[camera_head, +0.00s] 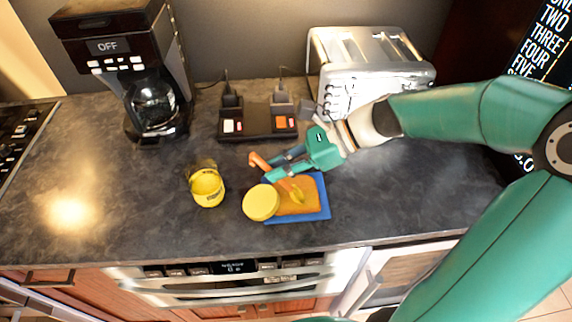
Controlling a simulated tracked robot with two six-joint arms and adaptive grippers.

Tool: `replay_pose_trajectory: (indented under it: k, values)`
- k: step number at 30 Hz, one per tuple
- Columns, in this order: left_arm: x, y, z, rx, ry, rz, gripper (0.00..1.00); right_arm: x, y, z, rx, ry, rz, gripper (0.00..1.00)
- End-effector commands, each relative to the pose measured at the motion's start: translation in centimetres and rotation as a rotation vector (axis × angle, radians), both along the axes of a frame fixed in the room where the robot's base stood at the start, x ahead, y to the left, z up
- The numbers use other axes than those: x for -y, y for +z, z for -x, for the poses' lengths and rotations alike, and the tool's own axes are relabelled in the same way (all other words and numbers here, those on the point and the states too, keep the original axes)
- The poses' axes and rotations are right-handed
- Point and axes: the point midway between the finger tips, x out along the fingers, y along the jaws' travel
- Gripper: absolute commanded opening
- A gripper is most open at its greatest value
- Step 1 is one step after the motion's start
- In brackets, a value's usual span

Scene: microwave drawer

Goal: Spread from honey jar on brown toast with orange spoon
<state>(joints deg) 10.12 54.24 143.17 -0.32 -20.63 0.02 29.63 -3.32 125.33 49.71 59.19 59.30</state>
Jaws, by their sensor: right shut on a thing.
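The honey jar (208,188) is yellow and stands on the dark counter, left of the blue board (313,215). The brown toast (304,205) lies on the board with a yellow patch, apparently spread, (297,191) on it. My right gripper (274,168) reaches in from the right above the toast's back edge. It is shut on the orange spoon (256,161), whose orange end sticks out to the left; the rest is hard to make out behind the fingers. My left gripper is not in view.
A round yellow lid-like disc (261,202) overlaps the board's left side. A coffee maker (150,95) stands at the back left, a power strip (256,120) at the back middle, and a toaster (365,70) at the back right. The counter left of the jar is clear.

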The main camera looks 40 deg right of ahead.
Motion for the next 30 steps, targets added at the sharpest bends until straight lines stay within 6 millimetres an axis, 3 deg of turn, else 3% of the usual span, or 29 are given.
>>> replay_pose_trajectory:
  k: [17, 30]
  values:
    - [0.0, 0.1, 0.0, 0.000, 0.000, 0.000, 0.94, -0.7, -0.1, -0.3, -0.002, 0.001, -0.001, 0.00]
    - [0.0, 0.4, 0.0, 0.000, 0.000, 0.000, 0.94, -2.4, 0.1, -1.4, 0.000, 0.003, -0.001, 0.00]
